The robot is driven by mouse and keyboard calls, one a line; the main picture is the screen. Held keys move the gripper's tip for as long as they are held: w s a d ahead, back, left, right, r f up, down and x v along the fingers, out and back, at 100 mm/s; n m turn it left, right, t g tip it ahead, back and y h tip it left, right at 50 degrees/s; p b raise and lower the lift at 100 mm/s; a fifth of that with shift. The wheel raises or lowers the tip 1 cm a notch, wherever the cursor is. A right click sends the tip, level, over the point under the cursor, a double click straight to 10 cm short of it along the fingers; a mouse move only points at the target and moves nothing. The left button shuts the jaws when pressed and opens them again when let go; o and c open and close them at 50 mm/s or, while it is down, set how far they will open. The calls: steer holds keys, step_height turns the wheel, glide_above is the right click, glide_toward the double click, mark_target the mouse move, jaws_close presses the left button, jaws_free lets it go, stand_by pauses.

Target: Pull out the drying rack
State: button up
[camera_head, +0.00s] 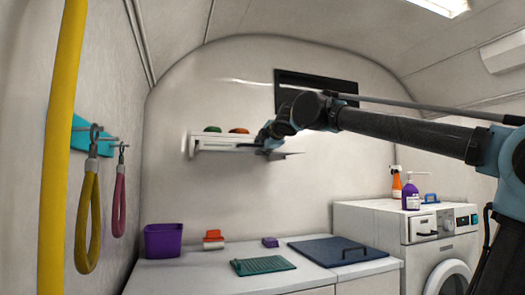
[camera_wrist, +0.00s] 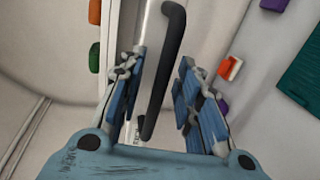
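The drying rack (camera_head: 212,147) is a white unit fixed to the far wall, with a green item (camera_head: 212,129) and an orange item (camera_head: 238,131) on top. In the wrist view its pale front edge runs along the left. A black bar handle (camera_wrist: 166,62) crosses the middle of that view. My gripper (camera_wrist: 158,80) is open, with one blue-padded finger on each side of the handle and visible gaps beside it. In the head view my gripper (camera_head: 268,143) is at the rack's right end, and it hides part of that end.
Below stands a white counter (camera_head: 200,275) with a purple bin (camera_head: 164,240), an orange-and-white item (camera_head: 213,239), a green mat (camera_head: 262,265) and a dark blue lid with a handle (camera_head: 325,250). A washing machine (camera_head: 420,235) stands right. A yellow pole (camera_head: 60,130) is at left.

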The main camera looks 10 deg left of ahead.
steer(key=v, duration=1.1)
steer(key=shift+d, duration=0.2)
steer(key=shift+s, duration=0.1)
steer(key=w+d+f+m+g+h, duration=0.2)
steer(key=d+f+m+h, duration=0.4)
steer(key=d+f, duration=0.8)
steer(key=w+d+f+m+g+h, duration=0.1)
steer(key=w+d+f+m+h, duration=0.15)
steer(key=d+f+m, duration=1.05)
steer(key=s+d+f+g+h, duration=0.1)
steer(key=s+d+f+g, duration=0.2)
steer(key=f, duration=0.7)
steer(key=s+d+f+g+h, duration=0.15)
steer(key=s+f, duration=0.35)
steer(key=f, duration=0.6)
steer(key=s+d+f+m+g+y, duration=0.1)
steer(key=s+f+m, duration=0.1)
steer(key=s+f, duration=0.4)
steer(key=s+d+f+m+g+y, duration=0.1)
steer(key=s+f+m+g, duration=0.1)
steer(key=s+f, duration=0.4)
step_height(320, 180, down, 5)
steer(key=shift+s+d+f+m+y, duration=0.15)
steer(key=shift+s+d+m+y, duration=0.1)
steer(key=shift+d+m+y, duration=0.25)
steer(key=shift+a+g, duration=0.15)
steer(key=shift+g, duration=0.1)
